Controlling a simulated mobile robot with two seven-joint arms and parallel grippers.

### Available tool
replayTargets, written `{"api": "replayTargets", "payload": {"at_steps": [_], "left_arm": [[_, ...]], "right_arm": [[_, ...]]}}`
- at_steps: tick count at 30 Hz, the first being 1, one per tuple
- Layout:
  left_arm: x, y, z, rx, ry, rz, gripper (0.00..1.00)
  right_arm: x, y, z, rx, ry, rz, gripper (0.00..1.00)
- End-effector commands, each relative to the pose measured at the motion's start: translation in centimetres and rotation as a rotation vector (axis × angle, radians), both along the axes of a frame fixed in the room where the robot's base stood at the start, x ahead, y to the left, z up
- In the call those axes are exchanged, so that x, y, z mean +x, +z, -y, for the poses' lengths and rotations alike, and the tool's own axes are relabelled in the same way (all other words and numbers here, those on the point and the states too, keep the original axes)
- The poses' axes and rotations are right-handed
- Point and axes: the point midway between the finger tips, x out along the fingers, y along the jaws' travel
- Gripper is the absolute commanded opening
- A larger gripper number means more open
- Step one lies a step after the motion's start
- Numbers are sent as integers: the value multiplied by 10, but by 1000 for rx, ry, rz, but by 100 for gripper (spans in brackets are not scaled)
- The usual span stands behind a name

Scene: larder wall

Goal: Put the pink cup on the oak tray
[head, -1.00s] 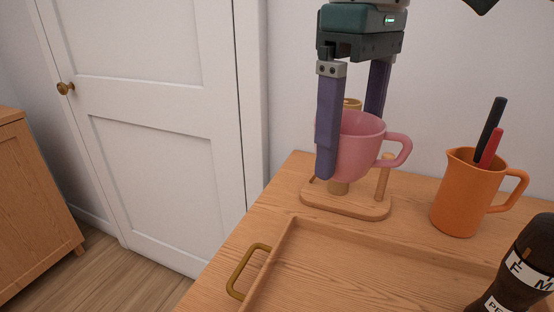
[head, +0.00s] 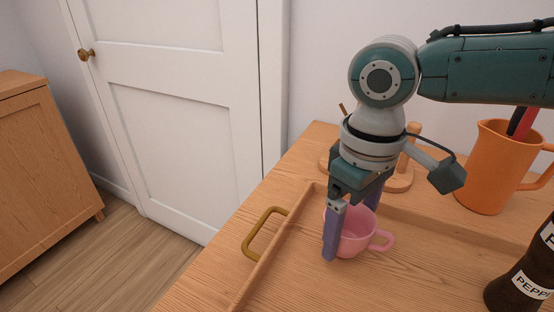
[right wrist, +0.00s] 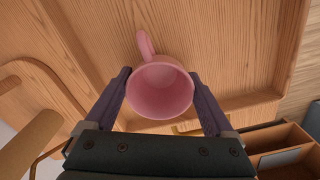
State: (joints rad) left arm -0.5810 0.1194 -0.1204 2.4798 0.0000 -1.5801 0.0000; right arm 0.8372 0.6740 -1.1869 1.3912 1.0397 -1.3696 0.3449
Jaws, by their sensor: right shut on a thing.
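The pink cup (head: 356,238) is upright, low over or on the floor of the oak tray, near the tray's far left corner; I cannot tell whether its base touches. My right gripper (head: 350,225) is shut on the cup, with one purple finger on each side of it. In the right wrist view the cup (right wrist: 160,88) sits between the two fingers, mouth toward the camera and handle pointing up. The oak tray (head: 272,268) has a low rim and a brass handle (head: 262,232) at its left end. My left gripper is not in view.
Behind the tray stands a wooden stand with pegs (head: 399,181), partly hidden by my right arm. A dark pepper mill (head: 522,275) stands at the right front. The tray's middle is bare.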

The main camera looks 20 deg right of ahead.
Motion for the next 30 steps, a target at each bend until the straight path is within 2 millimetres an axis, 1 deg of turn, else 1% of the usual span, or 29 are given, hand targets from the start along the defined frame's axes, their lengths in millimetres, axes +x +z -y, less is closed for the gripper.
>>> {"api": "replayTargets", "payload": {"at_steps": [1,11,12,15,23,26,30], "left_arm": [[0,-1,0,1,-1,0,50],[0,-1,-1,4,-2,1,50],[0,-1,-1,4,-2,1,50],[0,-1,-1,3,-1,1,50],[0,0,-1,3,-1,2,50],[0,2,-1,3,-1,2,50],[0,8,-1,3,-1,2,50]], "right_arm": [[0,-3,0,0,0,0,27],[0,-5,0,0,0,1,27],[0,-6,0,0,0,0,89],[0,-5,0,0,0,1,100],[1,-3,0,-1,0,1,100],[1,6,0,2,-1,3,100],[2,34,0,3,1,5,100]]}}
